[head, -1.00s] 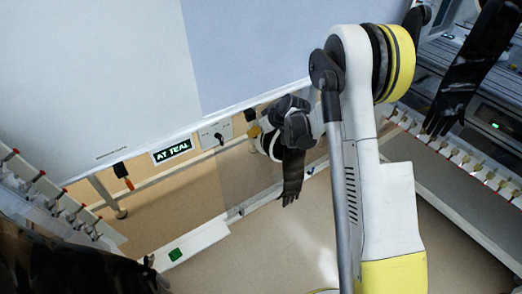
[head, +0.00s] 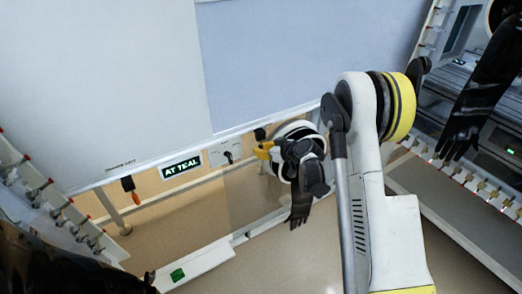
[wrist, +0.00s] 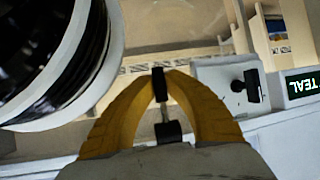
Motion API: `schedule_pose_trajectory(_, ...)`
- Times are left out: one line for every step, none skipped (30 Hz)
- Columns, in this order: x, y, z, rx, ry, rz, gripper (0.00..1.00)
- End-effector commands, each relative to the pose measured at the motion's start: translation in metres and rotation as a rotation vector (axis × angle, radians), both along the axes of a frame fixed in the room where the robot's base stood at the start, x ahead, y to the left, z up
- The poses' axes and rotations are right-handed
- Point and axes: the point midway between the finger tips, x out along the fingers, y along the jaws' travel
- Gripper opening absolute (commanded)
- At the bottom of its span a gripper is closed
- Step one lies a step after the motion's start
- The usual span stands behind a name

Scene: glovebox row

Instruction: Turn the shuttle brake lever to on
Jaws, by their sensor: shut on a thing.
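My gripper (head: 263,151) is under the front edge of the large pale panel, to the right of the white plate. In the wrist view its yellow fingers (wrist: 161,80) close around a black lever handle (wrist: 160,86), with a short metal stem running back between them. No label is visible on this handle, so I cannot tell its setting. In the head view the gripper hides it. A separate black handle (wrist: 245,86) stands out from the white plate, clear of my fingers; it also shows in the head view (head: 228,157).
A sign reading AT TEAL (head: 181,168) is beside the white plate (head: 218,152). A black and orange handle (head: 130,189) hangs further left. A black glove (head: 299,205) hangs close by my gripper. A white rail with a green patch (head: 177,275) runs below.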

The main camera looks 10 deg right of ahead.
Motion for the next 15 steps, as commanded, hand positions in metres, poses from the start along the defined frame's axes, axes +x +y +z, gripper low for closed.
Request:
schedule_pose_trajectory(0.0014, 0.0003, 0.0014, 0.003, -0.003, -0.002, 0.0)
schedule_pose_trajectory(0.0014, 0.0004, 0.0015, 0.003, -0.003, -0.002, 0.0)
schedule_pose_trajectory(0.0016, 0.0003, 0.0014, 0.003, -0.003, -0.002, 0.0)
schedule_pose_trajectory(0.0016, 0.0003, 0.0015, 0.003, -0.003, -0.002, 0.0)
schedule_pose_trajectory(0.0016, 0.0003, 0.0015, 0.003, -0.003, -0.002, 0.16)
schedule_pose_trajectory(0.0015, 0.0004, 0.0014, 0.003, -0.002, -0.002, 0.29)
schedule_pose_trajectory(0.0014, 0.0003, 0.0014, 0.003, -0.002, -0.002, 0.37)
schedule_pose_trajectory(0.0013, 0.0004, 0.0013, 0.003, -0.002, -0.002, 0.37)
schedule_pose_trajectory(0.0011, 0.0003, 0.0012, 0.002, -0.002, -0.001, 0.37)
schedule_pose_trajectory(0.0011, 0.0003, 0.0012, 0.001, -0.002, -0.001, 0.37)
schedule_pose_trajectory(0.0011, 0.0003, 0.0011, 0.001, -0.002, -0.001, 0.37)
schedule_pose_trajectory(0.0009, 0.0002, 0.001, 0.001, -0.002, -0.001, 0.37)
schedule_pose_trajectory(0.0009, 0.0002, 0.001, 0.001, -0.002, -0.001, 0.37)
schedule_pose_trajectory(0.0009, 0.0002, 0.0009, 0.001, -0.002, -0.001, 0.37)
schedule_pose_trajectory(0.0007, 0.0, 0.0009, 0.001, -0.002, -0.001, 0.37)
